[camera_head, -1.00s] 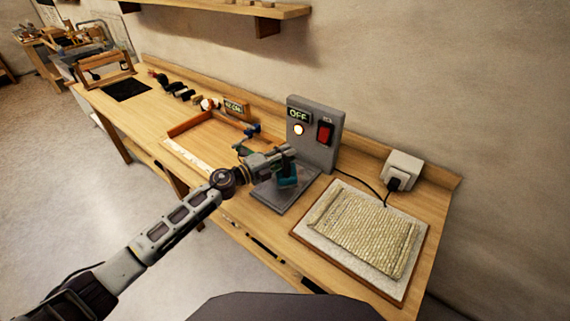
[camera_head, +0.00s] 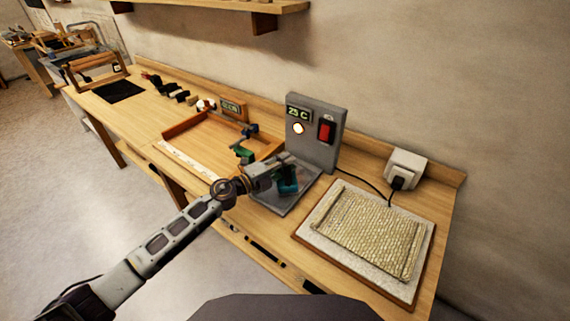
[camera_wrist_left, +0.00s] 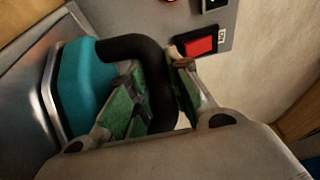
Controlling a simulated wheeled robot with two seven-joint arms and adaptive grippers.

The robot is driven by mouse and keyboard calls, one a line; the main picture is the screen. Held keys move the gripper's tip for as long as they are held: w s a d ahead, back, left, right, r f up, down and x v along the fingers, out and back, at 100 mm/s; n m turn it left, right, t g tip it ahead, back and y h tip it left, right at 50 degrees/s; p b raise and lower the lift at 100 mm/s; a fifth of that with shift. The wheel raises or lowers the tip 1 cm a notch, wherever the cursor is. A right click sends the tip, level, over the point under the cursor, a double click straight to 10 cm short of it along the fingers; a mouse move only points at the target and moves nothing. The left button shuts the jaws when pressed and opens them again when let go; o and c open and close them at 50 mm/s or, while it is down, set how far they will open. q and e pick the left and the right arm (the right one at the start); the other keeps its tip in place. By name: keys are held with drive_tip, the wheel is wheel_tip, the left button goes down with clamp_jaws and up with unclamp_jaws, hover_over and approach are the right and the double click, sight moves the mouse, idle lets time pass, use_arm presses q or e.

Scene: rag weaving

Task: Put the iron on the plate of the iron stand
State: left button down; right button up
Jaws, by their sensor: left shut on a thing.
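The iron has a teal body and a black handle. In the head view its body (camera_head: 288,184) shows small beside my left gripper (camera_head: 276,172), over the grey plate (camera_head: 302,199) of the iron stand. I cannot tell whether it touches the plate. In the left wrist view the teal body (camera_wrist_left: 85,85) is at the left, and my left gripper's green-padded fingers (camera_wrist_left: 158,98) are shut around the black handle (camera_wrist_left: 138,48). The stand's upright grey panel (camera_head: 318,108) carries a display reading about 25 C, a lit lamp and a red switch (camera_head: 326,131). My right gripper is not in view.
A woven mat on a pale board (camera_head: 410,284) lies right of the stand. A cable runs to a wall socket box (camera_head: 404,168) behind it. A wooden frame (camera_head: 190,128) and small tools lie to the left. A shelf (camera_head: 210,6) hangs above.

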use_arm(q)
drive_tip(key=c, duration=1.3)
unclamp_jaws()
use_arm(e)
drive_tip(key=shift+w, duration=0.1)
use_arm(q)
drive_tip(key=shift+f, duration=0.1)
drive_tip(key=shift+v, duration=0.8)
drive_tip(key=v, duration=0.8)
drive_tip(key=shift+s+a+b, duration=0.25)
drive_tip(key=shift+b, duration=0.15)
drive_tip(key=shift+v, duration=0.85)
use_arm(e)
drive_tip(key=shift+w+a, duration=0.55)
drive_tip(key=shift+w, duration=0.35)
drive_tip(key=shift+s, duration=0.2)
